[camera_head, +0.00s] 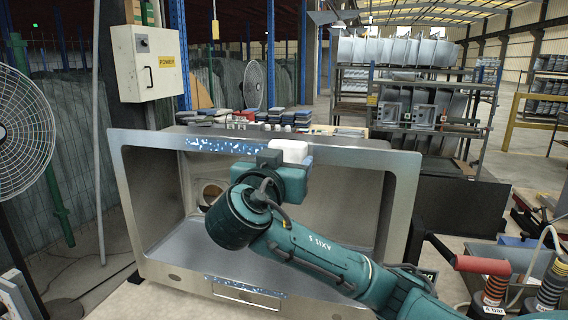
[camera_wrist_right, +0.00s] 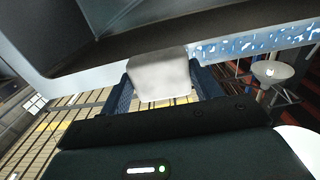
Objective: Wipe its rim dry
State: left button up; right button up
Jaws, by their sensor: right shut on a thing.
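A steel sink (camera_head: 131,190) stands on its side with its open basin facing me. Its top rim bears a patch of blue-white wet marks (camera_head: 214,145), left of my right gripper; the patch also shows at the upper right of the wrist view (camera_wrist_right: 262,41). More wet marks (camera_head: 240,286) lie on the bottom rim. My right gripper (camera_head: 296,159) is at the top rim, shut on a white pad (camera_head: 288,149). In the wrist view the pad (camera_wrist_right: 160,75) sits between the fingers and overlaps the rim; I cannot tell whether it touches. My left gripper is not in view.
Small stacked items (camera_head: 235,119) stand behind the sink's top edge. A power box (camera_head: 147,62) is at the upper left and a fan (camera_head: 20,130) at far left. A tool stand with a red handle (camera_head: 480,264) is at the lower right. My right arm covers part of the basin.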

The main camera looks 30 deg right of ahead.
jog(key=shift+w+d, duration=0.1)
jog(key=shift+b+x, duration=0.35)
jog(key=shift+x, duration=0.45)
